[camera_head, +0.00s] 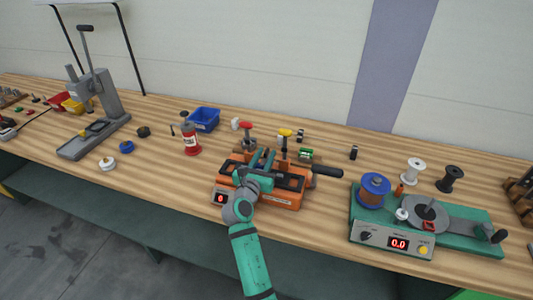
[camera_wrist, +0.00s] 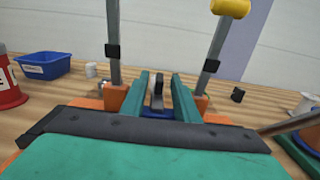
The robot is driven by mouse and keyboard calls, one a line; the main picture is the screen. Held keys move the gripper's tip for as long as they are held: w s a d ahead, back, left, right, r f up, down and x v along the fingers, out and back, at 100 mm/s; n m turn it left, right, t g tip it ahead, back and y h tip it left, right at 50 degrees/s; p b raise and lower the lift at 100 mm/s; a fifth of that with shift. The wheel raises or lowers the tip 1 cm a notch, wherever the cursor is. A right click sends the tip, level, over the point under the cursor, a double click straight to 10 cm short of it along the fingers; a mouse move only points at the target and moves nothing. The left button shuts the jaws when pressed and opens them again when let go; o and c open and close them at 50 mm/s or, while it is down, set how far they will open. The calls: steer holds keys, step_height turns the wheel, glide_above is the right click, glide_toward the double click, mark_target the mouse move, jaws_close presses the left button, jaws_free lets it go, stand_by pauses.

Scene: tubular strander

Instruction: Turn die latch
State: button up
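An orange and black bench machine (camera_head: 290,200) with a small red display stands on the table. It has a red-handled post (camera_head: 246,131), a yellow-handled post (camera_head: 285,140) and a black handle (camera_head: 327,171) out to the right. My gripper (camera_head: 264,158) is over the machine, between the two posts. In the wrist view its green fingers (camera_wrist: 159,75) are apart. A small upright dark grey piece (camera_wrist: 157,95), possibly the die latch, shows between them above a blue part (camera_wrist: 160,113), with gaps on both sides. My gripper's body hides much of the machine's middle.
A blue bin (camera_head: 204,119) and a red container (camera_head: 191,139) stand to the left. A green winding device (camera_head: 460,228) with spools stands to the right. A grey lever press (camera_head: 95,115) is at far left.

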steer(key=shift+x, duration=0.85)
steer(key=shift+c, duration=0.3)
jaws_close()
